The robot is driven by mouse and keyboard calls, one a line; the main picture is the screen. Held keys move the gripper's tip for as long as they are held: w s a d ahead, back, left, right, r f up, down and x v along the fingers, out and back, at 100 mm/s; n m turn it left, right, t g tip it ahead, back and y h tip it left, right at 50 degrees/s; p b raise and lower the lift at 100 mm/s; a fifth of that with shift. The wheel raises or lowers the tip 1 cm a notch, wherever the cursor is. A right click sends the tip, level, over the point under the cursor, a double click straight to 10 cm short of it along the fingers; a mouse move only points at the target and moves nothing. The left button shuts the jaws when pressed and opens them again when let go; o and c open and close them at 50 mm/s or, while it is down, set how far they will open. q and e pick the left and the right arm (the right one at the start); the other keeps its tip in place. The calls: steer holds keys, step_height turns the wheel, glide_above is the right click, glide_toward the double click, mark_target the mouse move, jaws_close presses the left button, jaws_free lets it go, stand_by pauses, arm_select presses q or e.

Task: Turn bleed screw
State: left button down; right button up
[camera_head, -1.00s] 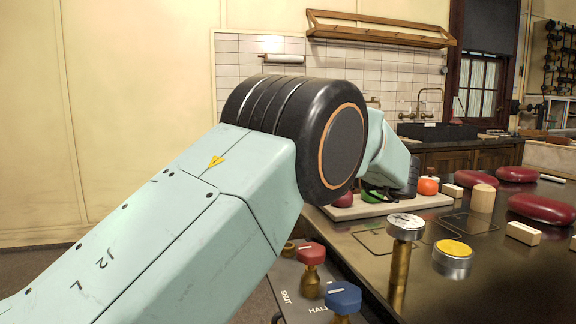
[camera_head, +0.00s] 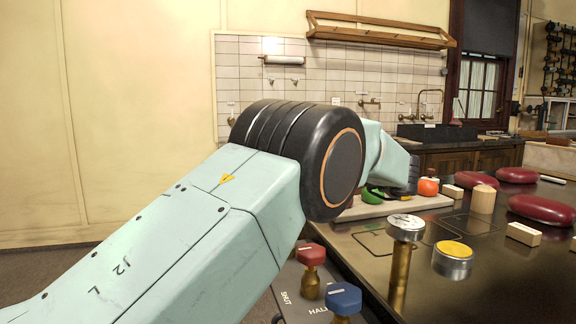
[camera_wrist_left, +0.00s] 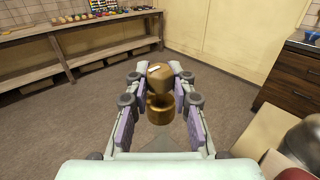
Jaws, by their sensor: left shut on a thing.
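In the left wrist view a brass screw with a rounded knob (camera_wrist_left: 152,75) stands upright, with a white mark on its top and a wider brass body (camera_wrist_left: 160,113) below. My left gripper (camera_wrist_left: 158,84) has its purple-padded fingers on both sides of the knob and is shut on it. In the head view my left arm comes in from the left, and its big black joint blocks the middle. The brass screw and left fingertips cannot be made out there. My right gripper is not in view.
A dark bench carries a brass post with a white dial (camera_head: 405,228), a yellow-topped tin (camera_head: 452,258), red pads (camera_head: 541,208) and a wooden block (camera_head: 482,199). Red (camera_head: 311,256) and blue (camera_head: 343,297) valve knobs stand at the front. Behind is a light board (camera_head: 400,208) with produce.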

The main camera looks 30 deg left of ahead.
arm_select(q)
steer(key=shift+n+g, duration=0.4)
steer(key=shift+g, duration=0.2)
stand_by(4.0)
stand_by(0.5)
steer(key=c, duration=1.1)
jaws_free()
steer(key=shift+c, duration=0.2)
steer(key=shift+r, duration=0.1)
step_height(320, 180, up, 10)
steer(key=shift+f, duration=0.1)
